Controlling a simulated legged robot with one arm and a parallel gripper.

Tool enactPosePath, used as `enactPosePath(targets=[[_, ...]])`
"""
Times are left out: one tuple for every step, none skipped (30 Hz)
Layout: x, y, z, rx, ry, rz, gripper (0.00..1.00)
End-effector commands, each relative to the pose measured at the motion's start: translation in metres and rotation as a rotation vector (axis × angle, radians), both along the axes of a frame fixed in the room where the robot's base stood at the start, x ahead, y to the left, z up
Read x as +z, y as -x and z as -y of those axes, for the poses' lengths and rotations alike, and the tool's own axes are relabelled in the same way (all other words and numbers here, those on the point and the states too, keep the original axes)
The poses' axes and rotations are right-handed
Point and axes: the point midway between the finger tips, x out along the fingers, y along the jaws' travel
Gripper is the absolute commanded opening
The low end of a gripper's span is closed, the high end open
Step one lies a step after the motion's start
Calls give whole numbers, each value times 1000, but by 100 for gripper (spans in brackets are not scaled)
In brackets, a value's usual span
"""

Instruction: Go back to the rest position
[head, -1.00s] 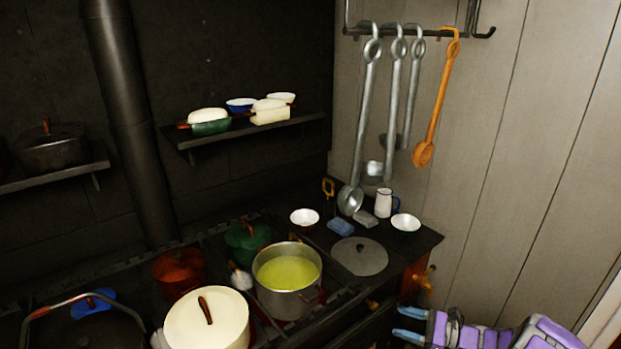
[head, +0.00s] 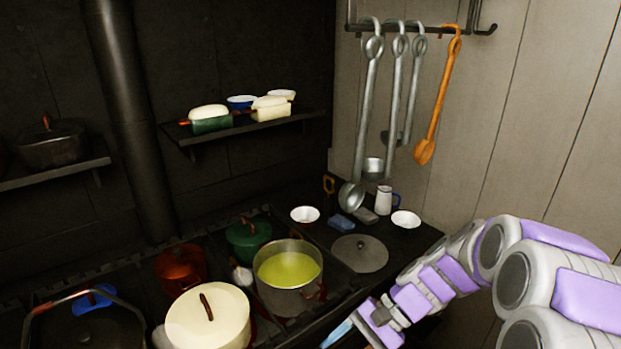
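My gripper (head: 338,337) is low in the head view, right of centre, at the front edge of the stove. Its blue fingertip points down and left, and part of the gripper is cut off by the bottom edge. I cannot tell its finger opening. My arm reaches in from the right edge. The gripper is in front of and below the steel pot (head: 288,297) of yellow-green soup (head: 288,269), apart from it in the picture. Nothing is visibly held.
A cream lidded pot (head: 208,322), red pot (head: 180,270) and green pot (head: 248,240) crowd the stove. A flat round lid (head: 358,254) lies right of the soup. Several ladles (head: 366,120) and an orange spoon (head: 437,100) hang from a rack. Bare wall (head: 540,110) is at right.

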Motion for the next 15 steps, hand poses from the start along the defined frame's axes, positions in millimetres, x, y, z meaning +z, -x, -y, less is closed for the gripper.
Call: enactPosePath(targets=[[6,15,-3,44,37,28,62],[8,24,-4,68,57,40,62],[10,36,-4,101,86,57,62],[12,44,-4,125,109,71,62],[13,52,-3,148,131,84,62],[14,62,-2,179,162,105,62],[16,70,-1,203,183,120,62],[16,78,1,226,204,132,62],[17,89,3,255,235,151,62],[19,96,5,276,257,167,62],[19,103,7,298,279,181,62],[20,112,11,327,310,201,62],[21,120,14,348,331,216,62],[21,127,17,371,354,227,62],[21,137,21,398,383,245,62]])
